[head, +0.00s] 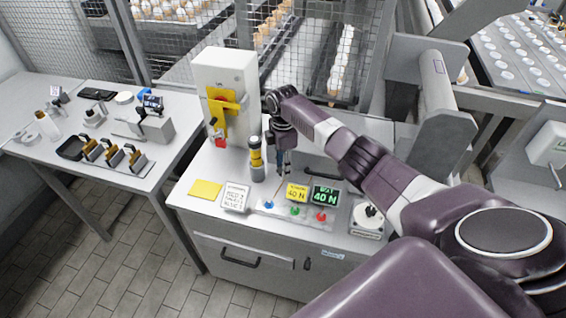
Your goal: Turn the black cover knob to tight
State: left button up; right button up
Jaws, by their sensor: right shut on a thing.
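My left gripper is not in view.
Blue (268,204), green (295,210) and red (320,216) buttons line the bench front. A yellow-and-grey cylinder (256,160) stands just left of my gripper, before a white cabinet (225,70).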

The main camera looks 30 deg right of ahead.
jog(key=m+p, duration=0.1)
jog(key=m, duration=0.3)
jog(key=shift+w+r+m+p, duration=0.1)
jog(key=shift+m+p, duration=0.3)
dwell(0.4)
jog(key=o, duration=1.2)
jog(key=shift+c, duration=0.2)
